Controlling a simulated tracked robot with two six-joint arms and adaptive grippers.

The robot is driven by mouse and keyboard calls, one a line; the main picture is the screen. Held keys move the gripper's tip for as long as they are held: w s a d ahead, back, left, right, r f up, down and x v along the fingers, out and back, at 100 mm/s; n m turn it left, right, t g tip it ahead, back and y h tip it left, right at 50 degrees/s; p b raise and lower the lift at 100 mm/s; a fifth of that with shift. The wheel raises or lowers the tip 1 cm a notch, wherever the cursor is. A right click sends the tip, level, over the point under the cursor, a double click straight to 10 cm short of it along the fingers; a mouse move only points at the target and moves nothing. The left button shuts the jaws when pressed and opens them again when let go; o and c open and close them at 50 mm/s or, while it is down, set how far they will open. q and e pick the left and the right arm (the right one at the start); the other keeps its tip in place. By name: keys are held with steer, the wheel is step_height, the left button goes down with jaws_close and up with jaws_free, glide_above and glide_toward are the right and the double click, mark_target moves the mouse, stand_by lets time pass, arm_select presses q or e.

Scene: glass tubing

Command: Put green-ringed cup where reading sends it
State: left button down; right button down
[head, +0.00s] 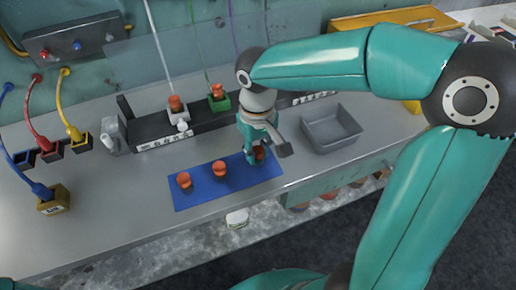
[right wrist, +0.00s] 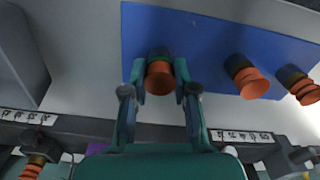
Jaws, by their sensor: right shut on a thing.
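Three orange cups stand in a row on a blue mat (head: 204,192): a left one (head: 183,181), a middle one (head: 219,168) and a right one (head: 260,153). My right gripper (head: 256,158) is over the mat's right end, shut on the right cup. In the right wrist view its fingers (right wrist: 160,92) sit either side of this orange cup (right wrist: 160,78), which has a dark upper band. The other two cups show to its right there. I cannot tell which cup has a green ring. My left gripper is out of view.
A dark rail (head: 150,129) with marked white strips runs behind the mat. A white holder (head: 178,114) and a green holder (head: 220,101) bear orange pieces. A grey tray (head: 331,128) is at right. A yellow block (head: 53,203) with an unreadable label takes a blue cable at left.

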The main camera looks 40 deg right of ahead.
mark_target(258, 150)
steer(key=shift+f, duration=0.1)
steer(key=c, duration=0.9)
jaws_free()
steer(key=shift+r, duration=0.25)
step_height(258, 150, up, 12)
steer(key=p, duration=0.1)
steer(key=shift+p, duration=0.3)
